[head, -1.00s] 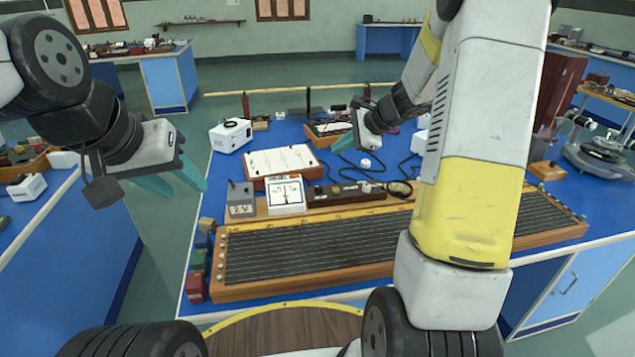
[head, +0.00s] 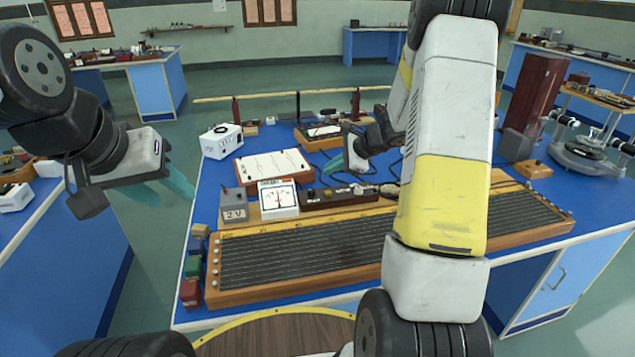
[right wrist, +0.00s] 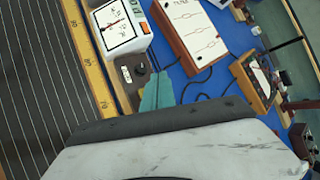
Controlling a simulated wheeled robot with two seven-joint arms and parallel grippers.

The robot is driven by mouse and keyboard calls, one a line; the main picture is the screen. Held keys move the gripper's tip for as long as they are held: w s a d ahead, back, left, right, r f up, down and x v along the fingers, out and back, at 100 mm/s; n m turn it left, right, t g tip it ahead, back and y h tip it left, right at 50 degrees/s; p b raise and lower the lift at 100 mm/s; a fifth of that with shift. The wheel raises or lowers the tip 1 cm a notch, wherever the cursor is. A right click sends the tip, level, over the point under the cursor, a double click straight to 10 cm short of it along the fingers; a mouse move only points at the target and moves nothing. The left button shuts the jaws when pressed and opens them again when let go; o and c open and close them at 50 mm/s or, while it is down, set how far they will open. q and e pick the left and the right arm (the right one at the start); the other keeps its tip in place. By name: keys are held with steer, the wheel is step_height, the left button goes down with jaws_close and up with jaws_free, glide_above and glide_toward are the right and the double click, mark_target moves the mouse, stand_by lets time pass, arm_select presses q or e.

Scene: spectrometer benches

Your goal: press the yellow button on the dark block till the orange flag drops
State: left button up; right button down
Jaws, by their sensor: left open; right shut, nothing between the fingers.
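A long dark block (head: 338,196) with small knobs lies behind the wooden wire board, right of the white meter. Part of a dark block (right wrist: 131,72) with a black knob shows in the right wrist view, beside the meter. My left gripper (head: 163,191) is open and empty, left of the bench over the floor.
The wire board (head: 300,252) fills the bench front. A white meter (head: 278,199), a grey 2 V box (head: 233,204) and a white-topped box (head: 270,168) stand left of my right gripper. Black cables lie behind the block. My right arm hides the bench's middle right.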

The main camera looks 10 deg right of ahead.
mark_target(331, 193)
steer(key=shift+f, duration=2.35)
steer(key=shift+f, duration=0.15)
steer(key=shift+f, duration=0.3)
steer(key=shift+f, duration=0.4)
stand_by(0.7)
steer(key=shift+r, duration=0.85)
steer(key=shift+r, duration=0.1)
steer(key=shift+r, duration=2.45)
